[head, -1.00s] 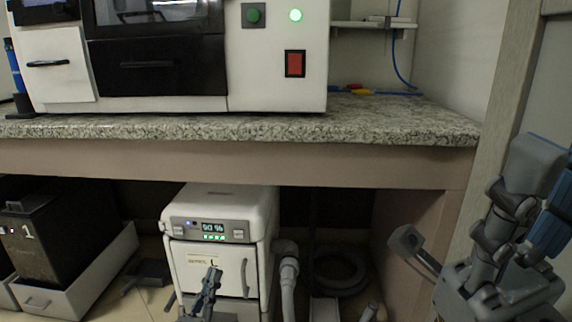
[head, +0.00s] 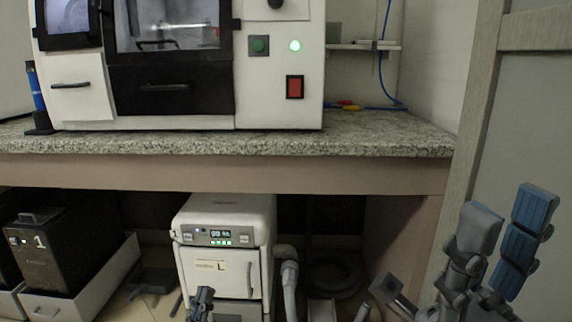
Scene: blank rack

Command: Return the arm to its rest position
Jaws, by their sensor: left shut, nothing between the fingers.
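My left gripper (head: 203,296) is at the bottom edge of the head view, in front of the white cabinet unit (head: 222,246). Only its dark top part shows, with its fingers together and nothing held; the rest is cut off by the frame. My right gripper (head: 510,212) is at the lower right, pointing up, with its two blue-grey finger pads apart and nothing between them. It is clear of the counter, in front of the grey panel at the right.
A speckled counter (head: 240,143) carries a white and black machine (head: 279,85) with a red switch and a lit green light. Under it are a black box marked 1 (head: 50,250) in a grey tray, and a pale hose (head: 290,285). A wooden post (head: 475,110) stands at the right.

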